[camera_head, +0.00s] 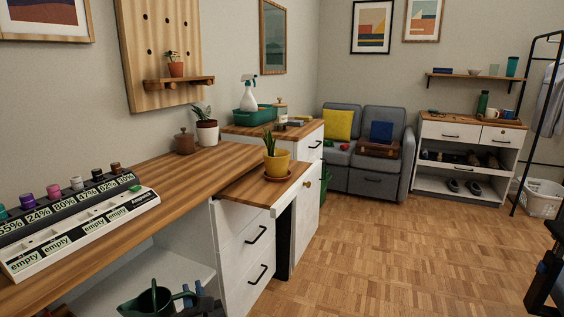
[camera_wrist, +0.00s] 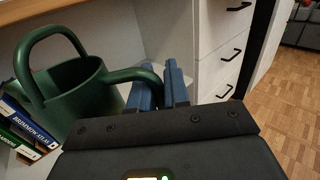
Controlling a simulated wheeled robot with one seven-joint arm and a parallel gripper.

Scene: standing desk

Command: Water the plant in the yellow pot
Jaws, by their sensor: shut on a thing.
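The yellow pot (camera_head: 276,163) with a spiky green plant (camera_head: 269,143) stands on a reddish saucer on the wooden top of the drawer unit. The dark green watering can (camera_head: 143,304) is at the bottom edge of the head view, low beside the desk's white shelf. In the wrist view the can (camera_wrist: 82,105) is upright, with a hoop handle over its top. My gripper (camera_wrist: 160,86) has its blue fingers shut on the can's curved green side handle. In the head view my gripper (camera_head: 193,296) is partly cut off. The inside of the can is dark.
White drawers (camera_head: 247,247) with black handles are close on the right. The wooden desk (camera_head: 160,192) overhangs the shelf and carries a label rack (camera_head: 80,230) and a white-and-brown potted plant (camera_head: 207,132). The floor to the right is open.

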